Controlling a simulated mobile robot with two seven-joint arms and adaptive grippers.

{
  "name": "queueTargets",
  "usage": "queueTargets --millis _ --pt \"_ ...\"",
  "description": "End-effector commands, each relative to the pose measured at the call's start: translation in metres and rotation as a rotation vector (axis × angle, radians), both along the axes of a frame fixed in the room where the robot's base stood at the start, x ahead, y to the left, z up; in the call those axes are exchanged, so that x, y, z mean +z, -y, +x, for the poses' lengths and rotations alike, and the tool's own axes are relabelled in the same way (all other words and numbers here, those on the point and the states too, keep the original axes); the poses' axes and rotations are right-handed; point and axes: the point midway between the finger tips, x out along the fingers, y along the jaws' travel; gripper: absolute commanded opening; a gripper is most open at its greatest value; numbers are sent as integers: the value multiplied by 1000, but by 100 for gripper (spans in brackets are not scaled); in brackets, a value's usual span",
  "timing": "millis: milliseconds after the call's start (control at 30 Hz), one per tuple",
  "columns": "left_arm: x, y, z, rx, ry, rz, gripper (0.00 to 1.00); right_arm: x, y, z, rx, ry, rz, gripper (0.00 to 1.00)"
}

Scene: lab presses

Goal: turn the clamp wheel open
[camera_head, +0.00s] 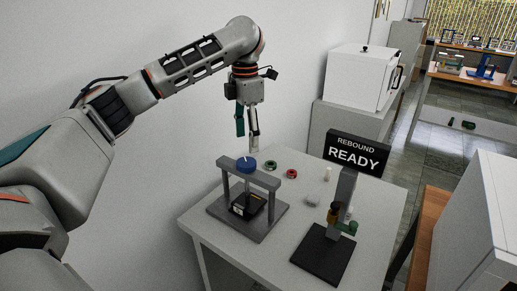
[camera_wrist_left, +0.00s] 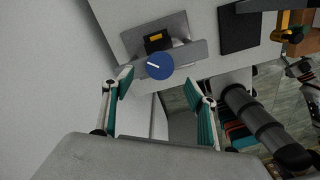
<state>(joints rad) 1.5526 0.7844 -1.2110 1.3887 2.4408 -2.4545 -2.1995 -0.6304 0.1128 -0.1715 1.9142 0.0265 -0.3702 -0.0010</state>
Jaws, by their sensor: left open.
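The clamp wheel (camera_head: 246,164) is a blue disc on top of the grey crossbar of a small press (camera_head: 224,183). In the left wrist view the wheel (camera_wrist_left: 160,72) shows a white mark on its face and lies just ahead of the gap between my fingers. A dark block with an orange-yellow label (camera_head: 243,206) sits on the press base under the crossbar. My left gripper (camera_head: 254,145) points down, above the wheel and slightly right of it in the head view. In the left wrist view its fingers (camera_wrist_left: 158,88) are spread, empty and apart from the wheel. My right gripper is not seen.
On the table (camera_head: 211,236) stand a green ring (camera_head: 270,165), a red ring (camera_head: 292,174) and a dark-based stand (camera_head: 322,256) with coloured parts. A black sign (camera_head: 357,154) reads "REBOUND READY". A white oven-like box (camera_head: 357,77) stands behind; a wall borders the left.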

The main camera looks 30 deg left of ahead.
Motion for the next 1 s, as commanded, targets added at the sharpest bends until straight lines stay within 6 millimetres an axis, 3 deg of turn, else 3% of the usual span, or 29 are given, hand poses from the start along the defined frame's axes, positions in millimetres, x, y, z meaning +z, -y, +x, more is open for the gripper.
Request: queueTargets --millis 233,600,967,1000 --pt "-23 -1 -1 -8 -5 1 57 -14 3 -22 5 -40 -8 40" --pt "-71 -1 -1 -6 -2 0 57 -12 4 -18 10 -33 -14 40" --pt "-76 -1 -1 -6 1 1 57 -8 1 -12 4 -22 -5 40" --pt "-76 -1 -1 -6 1 1 50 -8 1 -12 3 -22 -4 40"
